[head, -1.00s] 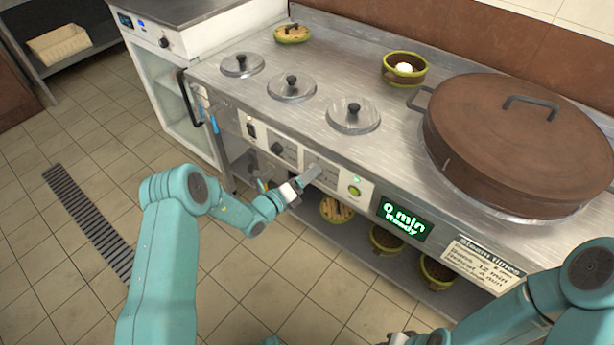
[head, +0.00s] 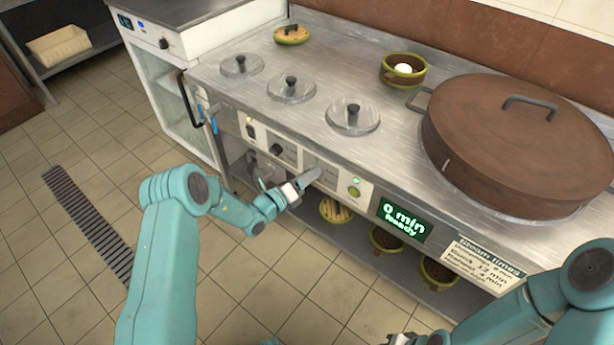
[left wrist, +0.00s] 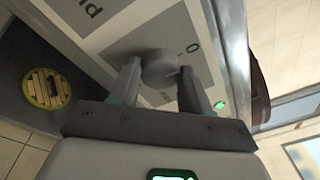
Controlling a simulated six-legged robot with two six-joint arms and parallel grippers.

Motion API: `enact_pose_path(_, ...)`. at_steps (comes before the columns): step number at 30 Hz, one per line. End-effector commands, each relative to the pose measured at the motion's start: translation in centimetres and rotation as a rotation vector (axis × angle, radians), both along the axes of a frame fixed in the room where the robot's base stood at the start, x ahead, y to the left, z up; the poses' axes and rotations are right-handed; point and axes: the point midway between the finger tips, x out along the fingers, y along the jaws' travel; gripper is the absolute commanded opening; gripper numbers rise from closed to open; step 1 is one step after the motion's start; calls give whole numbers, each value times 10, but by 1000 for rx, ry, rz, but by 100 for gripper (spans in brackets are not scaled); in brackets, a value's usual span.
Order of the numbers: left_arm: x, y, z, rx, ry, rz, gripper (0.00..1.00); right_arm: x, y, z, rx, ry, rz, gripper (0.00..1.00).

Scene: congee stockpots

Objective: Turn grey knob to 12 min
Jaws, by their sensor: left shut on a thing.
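The grey knob (left wrist: 160,68) sits between the two fingers of my left gripper (left wrist: 156,88) in the left wrist view, with a "0" mark on the panel beside it. In the head view my left gripper (head: 308,178) is at the stove's front panel and hides the knob. The left gripper is shut on the knob. The green display (head: 403,219) to the right reads "0 min Ready". Only a dark bit of what seems to be my right gripper (head: 400,339) shows at the bottom edge; its fingers cannot be made out.
A black knob (head: 277,149) is left of the gripper and a green button (head: 354,191) right of it. A steam times sign (head: 482,262) is on the front. Baskets (head: 387,238) stand on the lower shelf. A large brown lid (head: 525,140) covers the right of the top.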

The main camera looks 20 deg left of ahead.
Motion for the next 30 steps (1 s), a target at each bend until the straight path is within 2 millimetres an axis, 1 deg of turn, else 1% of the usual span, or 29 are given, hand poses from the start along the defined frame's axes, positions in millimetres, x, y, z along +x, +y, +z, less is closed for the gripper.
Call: enact_pose_path(30,-1,-2,2,878,-318,-1,16,0,0,-12,0,0,0,31)
